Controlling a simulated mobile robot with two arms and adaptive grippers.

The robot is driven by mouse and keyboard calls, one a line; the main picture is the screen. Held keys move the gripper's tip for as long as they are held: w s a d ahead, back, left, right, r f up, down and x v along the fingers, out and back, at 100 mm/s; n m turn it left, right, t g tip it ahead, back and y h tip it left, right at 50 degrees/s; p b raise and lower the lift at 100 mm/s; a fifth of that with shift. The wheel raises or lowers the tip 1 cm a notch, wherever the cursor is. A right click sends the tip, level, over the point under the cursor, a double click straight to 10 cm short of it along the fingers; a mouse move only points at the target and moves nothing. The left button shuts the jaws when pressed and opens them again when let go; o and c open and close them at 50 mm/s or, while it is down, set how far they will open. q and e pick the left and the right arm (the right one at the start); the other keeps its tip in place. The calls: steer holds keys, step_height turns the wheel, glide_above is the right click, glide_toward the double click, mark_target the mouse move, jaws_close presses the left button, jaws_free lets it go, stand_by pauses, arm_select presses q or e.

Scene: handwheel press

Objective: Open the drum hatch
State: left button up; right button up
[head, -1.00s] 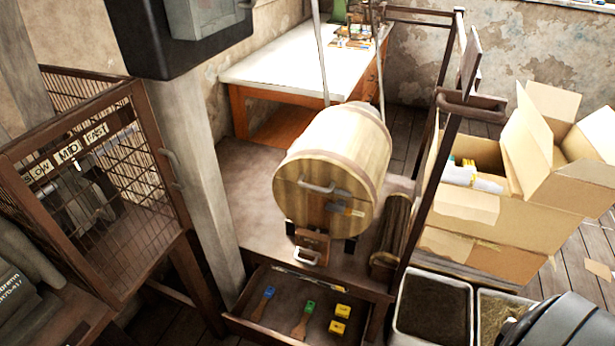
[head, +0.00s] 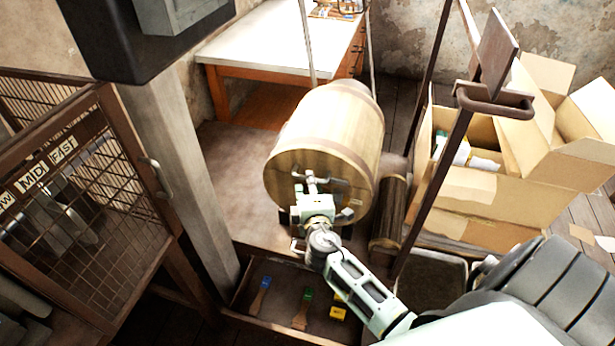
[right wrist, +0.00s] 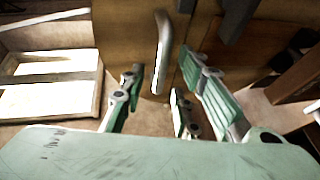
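The wooden drum (head: 343,125) lies on its side on a bench, its round end face (head: 290,172) turned towards me. This face looks closed, with no gap visible. My right gripper (head: 312,181) is in front of the face and hides much of its middle and the latch area. In the right wrist view, the metal bar handle (right wrist: 162,55) stands between the spread fingers of the right gripper (right wrist: 163,72). The fingers are open, and I see a gap on both sides of the handle. My left gripper is not in view.
Below the drum an open drawer (head: 230,312) holds brushes and yellow blocks. A dark post (head: 432,190) stands to the right, with cardboard boxes (head: 475,205) beyond. A mesh cage (head: 85,190) and a pale pillar (head: 180,180) stand on the left.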

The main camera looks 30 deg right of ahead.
steer(key=shift+x, duration=1.75)
jaws_close()
